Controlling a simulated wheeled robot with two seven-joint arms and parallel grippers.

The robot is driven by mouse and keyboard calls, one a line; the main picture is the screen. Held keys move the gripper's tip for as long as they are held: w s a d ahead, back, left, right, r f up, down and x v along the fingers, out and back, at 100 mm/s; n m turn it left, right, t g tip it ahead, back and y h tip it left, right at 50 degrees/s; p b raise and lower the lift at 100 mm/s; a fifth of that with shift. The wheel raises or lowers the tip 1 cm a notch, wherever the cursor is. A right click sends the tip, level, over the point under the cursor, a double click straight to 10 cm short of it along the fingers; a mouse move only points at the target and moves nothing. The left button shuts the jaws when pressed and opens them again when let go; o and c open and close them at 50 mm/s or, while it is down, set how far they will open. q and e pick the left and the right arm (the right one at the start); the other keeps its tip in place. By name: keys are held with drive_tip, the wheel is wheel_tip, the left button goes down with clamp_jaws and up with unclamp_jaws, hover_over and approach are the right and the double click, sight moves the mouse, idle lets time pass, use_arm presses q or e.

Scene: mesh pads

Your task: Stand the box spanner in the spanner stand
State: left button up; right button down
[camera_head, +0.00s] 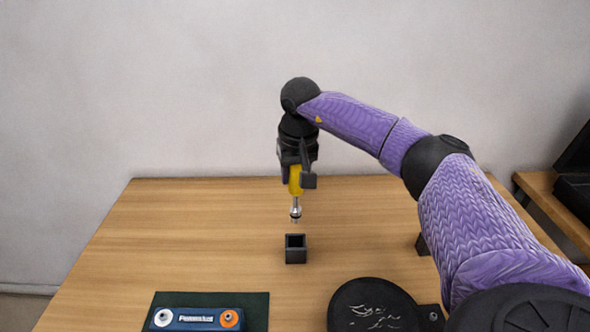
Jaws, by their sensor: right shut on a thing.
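My right gripper (297,180) points down above the table, shut on the yellow handle of the box spanner (296,208). The spanner hangs upright, with its metal shaft and socket end below the fingers. The upper part of the handle is hidden by the gripper. The spanner stand (296,256), a small dark square block with an open top, sits on the table just below the spanner in the picture. The spanner's tip shows above the stand's opening and apart from it. My left gripper is not in view.
A wooden table (200,225) has free room left and right of the stand. A dark green mat (262,306) with a blue labelled case (197,319) lies at the front left. A round black object (372,306) lies front right. A side table stands at the right.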

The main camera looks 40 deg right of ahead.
drive_tip(key=b, duration=0.2)
hover_over(295, 218)
drive_tip(key=w+d, duration=0.1)
drive_tip(key=shift+f, duration=2.15)
drive_tip(key=shift+f+b, duration=2.8)
drive_tip(key=shift+f, duration=1.4)
drive_tip(key=shift+c, duration=1)
unclamp_jaws()
drive_tip(key=shift+r, duration=0.1)
